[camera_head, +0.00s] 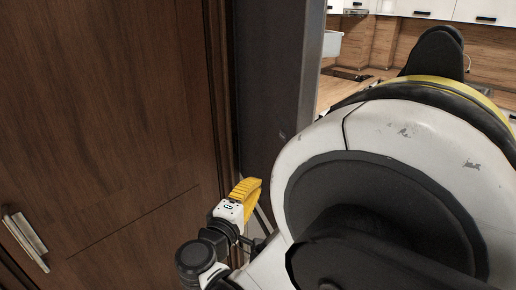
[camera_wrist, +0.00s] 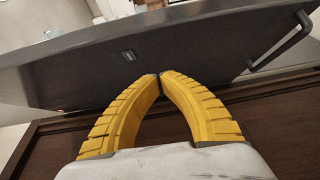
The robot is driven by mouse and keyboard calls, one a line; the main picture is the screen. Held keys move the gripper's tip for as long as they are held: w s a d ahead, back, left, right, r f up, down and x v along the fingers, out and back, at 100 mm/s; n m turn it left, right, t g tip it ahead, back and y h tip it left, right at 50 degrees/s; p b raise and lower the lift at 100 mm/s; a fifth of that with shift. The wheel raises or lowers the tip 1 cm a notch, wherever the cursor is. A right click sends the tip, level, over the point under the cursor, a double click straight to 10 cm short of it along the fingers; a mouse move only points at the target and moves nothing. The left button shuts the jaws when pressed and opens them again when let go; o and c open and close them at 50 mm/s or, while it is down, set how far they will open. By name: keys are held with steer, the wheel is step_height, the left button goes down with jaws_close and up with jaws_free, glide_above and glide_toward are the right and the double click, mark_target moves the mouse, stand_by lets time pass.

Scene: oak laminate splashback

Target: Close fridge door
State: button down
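The fridge door appears to be the dark grey panel (camera_head: 271,75) standing upright in the middle of the head view, right of a brown wooden front. In the wrist view the dark grey panel (camera_wrist: 200,50) spans the picture, with a dark bar handle (camera_wrist: 285,42) at its right and a small badge near its middle. My gripper (camera_head: 256,186) has yellow fingers and is low beside the panel. In the wrist view its fingertips (camera_wrist: 160,75) meet, with nothing between them, in front of the panel. I cannot tell whether they touch it. My white arm hides the panel's lower right.
A tall brown wooden front (camera_head: 110,110) with a metal handle (camera_head: 25,240) fills the left, close to my gripper. Beyond my arm at upper right are a wooden counter, a wooden splashback (camera_head: 490,57) and white wall cabinets (camera_head: 425,8).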

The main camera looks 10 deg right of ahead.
steer(key=s+d+b+x, duration=0.1)
steer(key=d+b+x, duration=0.1)
steer(key=x, duration=1)
steer(key=shift+d+r, duration=0.2)
steer(key=shift+r, duration=0.1)
steer(key=shift+d, duration=0.15)
